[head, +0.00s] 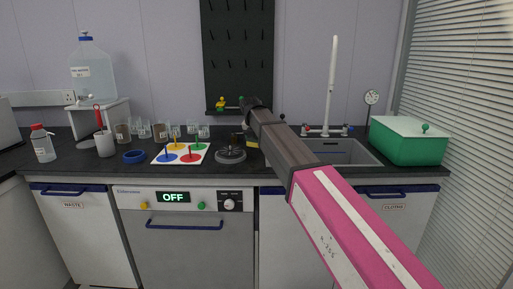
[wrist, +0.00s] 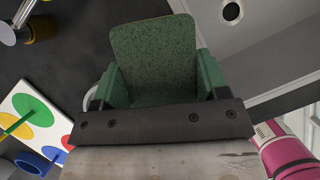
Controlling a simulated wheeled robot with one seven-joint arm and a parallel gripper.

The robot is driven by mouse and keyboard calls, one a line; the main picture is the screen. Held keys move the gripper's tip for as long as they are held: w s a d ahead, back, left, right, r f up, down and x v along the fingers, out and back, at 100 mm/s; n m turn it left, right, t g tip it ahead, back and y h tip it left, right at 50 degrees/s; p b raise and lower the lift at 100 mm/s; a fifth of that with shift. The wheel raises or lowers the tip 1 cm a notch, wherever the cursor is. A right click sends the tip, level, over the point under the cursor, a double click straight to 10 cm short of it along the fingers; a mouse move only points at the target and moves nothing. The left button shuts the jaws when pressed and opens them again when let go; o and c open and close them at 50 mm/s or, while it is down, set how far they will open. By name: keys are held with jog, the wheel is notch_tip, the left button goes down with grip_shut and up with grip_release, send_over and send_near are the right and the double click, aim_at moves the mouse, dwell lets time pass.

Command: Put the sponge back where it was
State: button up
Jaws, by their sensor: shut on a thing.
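My gripper (wrist: 155,88) is shut on the sponge (wrist: 153,45), whose speckled dark green face fills the middle of the wrist view between the two green fingers. In the head view, a small yellow part of the sponge (head: 252,143) shows beside my arm, just left of the sink (head: 345,152). My arm hides most of the gripper and sponge there. I cannot tell whether the sponge touches the counter. The sink's drain shows at the upper right of the wrist view.
A white mat with coloured circles (head: 182,158) and a round grey dish (head: 231,156) stand left of the gripper. A faucet (head: 331,90) rises behind the sink, and a green box (head: 408,142) stands at its right. The dark counter (head: 90,168) has free room along its front edge.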

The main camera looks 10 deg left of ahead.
aim_at(257, 152)
jog(key=shift+f, duration=2)
jog(key=shift+f, duration=0.1)
jog(key=o, duration=1)
jog(key=shift+c, duration=0.2)
jog(key=v, duration=1.2)
